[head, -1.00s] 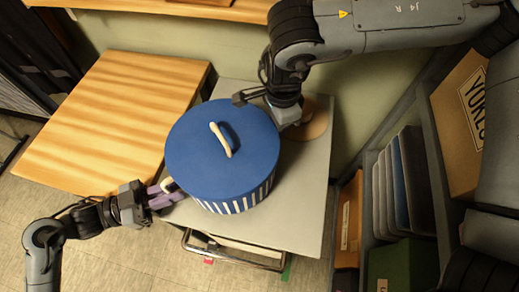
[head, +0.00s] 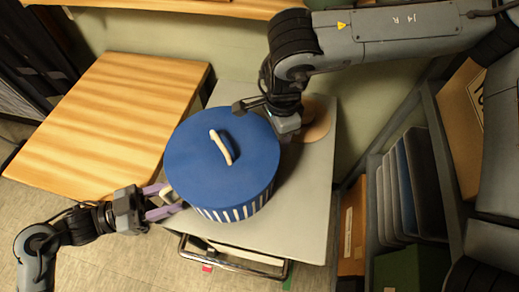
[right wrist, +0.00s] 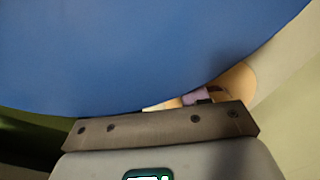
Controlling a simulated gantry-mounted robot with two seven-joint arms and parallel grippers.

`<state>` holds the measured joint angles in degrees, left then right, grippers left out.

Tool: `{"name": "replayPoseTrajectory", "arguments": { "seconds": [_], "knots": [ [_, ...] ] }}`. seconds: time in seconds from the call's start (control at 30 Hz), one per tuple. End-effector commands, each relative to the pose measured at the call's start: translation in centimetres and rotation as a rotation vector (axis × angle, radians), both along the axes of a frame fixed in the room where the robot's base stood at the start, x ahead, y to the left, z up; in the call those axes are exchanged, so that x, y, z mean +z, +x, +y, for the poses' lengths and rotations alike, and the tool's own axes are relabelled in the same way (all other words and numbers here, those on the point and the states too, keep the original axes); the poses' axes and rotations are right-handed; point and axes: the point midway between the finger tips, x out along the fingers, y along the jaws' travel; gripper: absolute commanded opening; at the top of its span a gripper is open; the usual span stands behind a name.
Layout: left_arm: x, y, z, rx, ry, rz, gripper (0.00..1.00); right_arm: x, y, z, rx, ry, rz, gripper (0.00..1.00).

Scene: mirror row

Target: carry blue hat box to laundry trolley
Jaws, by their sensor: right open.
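The blue hat box (head: 205,172) has a plain blue lid with a cream handle and a white-striped side. It stands upright on a grey top (head: 300,190) with a chrome rail at its front; I cannot tell whether this is the laundry trolley. My left gripper (head: 166,202) has its purple fingers spread apart at the box's left side, close to a pale side grip. My right gripper (head: 264,113) is open at the box's back right edge. In the right wrist view the blue box (right wrist: 150,50) fills most of the picture, beyond a grey-brown bar; contact is unclear.
A bare wooden table (head: 105,120) stands left of the grey top. A tan round item (head: 318,115) lies behind the box. A shelf with grey and blue upright items (head: 400,190) and a green one stands at the right.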

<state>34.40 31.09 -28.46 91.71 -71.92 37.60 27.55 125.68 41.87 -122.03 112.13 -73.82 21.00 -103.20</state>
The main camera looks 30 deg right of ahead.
Motion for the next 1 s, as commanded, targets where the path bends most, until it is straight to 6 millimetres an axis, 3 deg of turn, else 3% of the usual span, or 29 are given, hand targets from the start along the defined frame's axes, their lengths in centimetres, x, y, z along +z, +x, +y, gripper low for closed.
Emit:
{"name": "replayPoseTrajectory", "arguments": {
  "seconds": [0.03,0.17,0.63,0.87,1.0],
  "knots": [
    [-3.3,0.1,0.6,0.020,0.043,0.050,0.44,-0.5,0.0,0.0,-0.001,0.000,0.000,0.45],
    [-3.1,0.2,1.4,0.019,0.040,0.045,0.44,-0.5,0.0,0.0,-0.001,0.000,-0.001,0.45],
    [-1.6,1.1,7.0,0.008,0.025,0.023,0.44,-0.4,0.0,0.0,-0.001,0.000,-0.001,0.45],
    [-0.9,1.4,8.2,0.005,0.014,0.014,0.44,0.3,0.1,0.0,-0.001,0.001,-0.002,0.45],
    [-0.6,1.4,8.3,0.004,0.009,0.008,0.44,2.0,0.1,0.0,-0.001,0.000,-0.004,0.45]
  ]
}}
